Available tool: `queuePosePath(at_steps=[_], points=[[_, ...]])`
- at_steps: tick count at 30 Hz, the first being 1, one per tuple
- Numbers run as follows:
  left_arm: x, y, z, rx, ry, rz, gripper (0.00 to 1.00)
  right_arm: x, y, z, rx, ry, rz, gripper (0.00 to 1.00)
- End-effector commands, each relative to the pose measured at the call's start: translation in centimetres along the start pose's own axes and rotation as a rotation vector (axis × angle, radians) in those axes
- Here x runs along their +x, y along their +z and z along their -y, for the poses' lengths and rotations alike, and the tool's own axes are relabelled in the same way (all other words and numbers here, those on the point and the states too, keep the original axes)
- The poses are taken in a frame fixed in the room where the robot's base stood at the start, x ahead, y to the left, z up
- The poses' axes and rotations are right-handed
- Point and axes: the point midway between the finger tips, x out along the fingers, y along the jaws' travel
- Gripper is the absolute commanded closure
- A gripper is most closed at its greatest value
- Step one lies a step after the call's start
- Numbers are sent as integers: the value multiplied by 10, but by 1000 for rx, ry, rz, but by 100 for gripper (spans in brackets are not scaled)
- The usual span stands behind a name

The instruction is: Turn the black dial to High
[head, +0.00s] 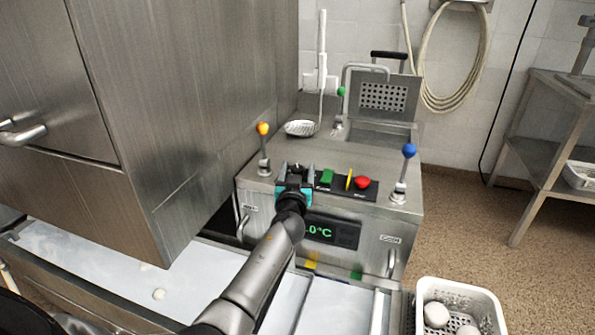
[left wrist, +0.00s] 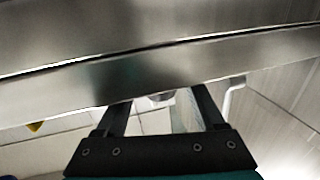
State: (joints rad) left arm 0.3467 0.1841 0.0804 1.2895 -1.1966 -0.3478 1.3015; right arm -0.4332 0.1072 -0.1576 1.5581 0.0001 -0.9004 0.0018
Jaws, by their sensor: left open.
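My left gripper (head: 296,170) is open over the left end of the black control panel (head: 342,184) on top of the steel fryer unit (head: 375,240). I cannot make out the black dial; the gripper covers that end of the panel. A green button (head: 326,177), a thin yellow piece (head: 349,179) and a red button (head: 362,182) show to the gripper's right. In the left wrist view the open fingers (left wrist: 163,100) face steel surfaces, and no dial can be made out between them. My right gripper is not in view.
An orange-knobbed lever (head: 263,146) stands left of the gripper, a blue-knobbed lever (head: 405,170) to the right. A green temperature display (head: 331,231) is on the unit's front. A large steel cabinet (head: 190,100) closes off the left. A white basket (head: 490,300) with round white items stands front right.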

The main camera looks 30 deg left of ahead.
Motion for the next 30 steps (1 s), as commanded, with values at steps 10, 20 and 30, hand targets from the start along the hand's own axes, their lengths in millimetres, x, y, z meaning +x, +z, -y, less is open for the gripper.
queuePosePath(at_steps=[10, 20, 30], points=[[0, 0, 0, 0, 0, 0, 54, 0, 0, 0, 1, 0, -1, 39], [0, 0, 0, 0, 0, 0, 91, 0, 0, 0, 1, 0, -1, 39], [0, 0, 0, 0, 4, 1, 100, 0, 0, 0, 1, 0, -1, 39]])
